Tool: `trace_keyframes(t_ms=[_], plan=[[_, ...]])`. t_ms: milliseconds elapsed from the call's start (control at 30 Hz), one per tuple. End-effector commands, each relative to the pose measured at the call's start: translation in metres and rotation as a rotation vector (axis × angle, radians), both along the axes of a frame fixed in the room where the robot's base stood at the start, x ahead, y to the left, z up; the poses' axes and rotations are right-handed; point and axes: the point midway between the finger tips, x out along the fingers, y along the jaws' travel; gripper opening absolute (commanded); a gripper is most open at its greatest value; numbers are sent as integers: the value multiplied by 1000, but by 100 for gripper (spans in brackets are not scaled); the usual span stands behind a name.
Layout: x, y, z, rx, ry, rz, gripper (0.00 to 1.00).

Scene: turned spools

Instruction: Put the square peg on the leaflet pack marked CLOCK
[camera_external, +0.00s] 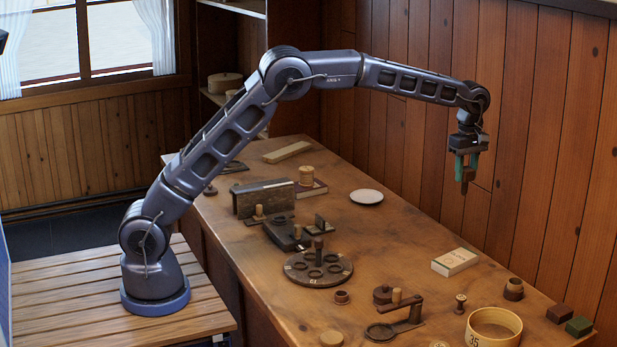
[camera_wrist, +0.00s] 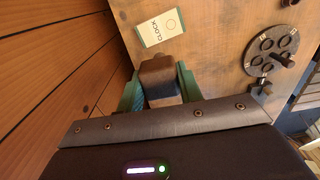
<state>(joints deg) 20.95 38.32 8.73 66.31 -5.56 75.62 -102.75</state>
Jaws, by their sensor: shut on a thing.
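My gripper (camera_external: 467,168) is raised over the right side of the table, near the wood wall. It is shut on the square peg (camera_external: 465,186), a dark brown block that hangs below its green fingers. In the wrist view the peg (camera_wrist: 158,76) sits between the two green fingers of my gripper (camera_wrist: 160,88).
A round disc with holes and a post (camera_external: 318,268) stands left of the pack. A wooden ring marked 35 (camera_external: 493,328), a small spool (camera_external: 514,289) and dark and green blocks (camera_external: 578,326) lie nearer the front. A white plate (camera_external: 366,197) lies farther back. Table around the pack is clear.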

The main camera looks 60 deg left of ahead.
Motion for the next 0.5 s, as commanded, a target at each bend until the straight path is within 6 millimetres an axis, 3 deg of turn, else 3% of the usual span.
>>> trace_keyframes(t_ms=[500], plan=[[0, -1, -105, 1, 3, -1, 14]])
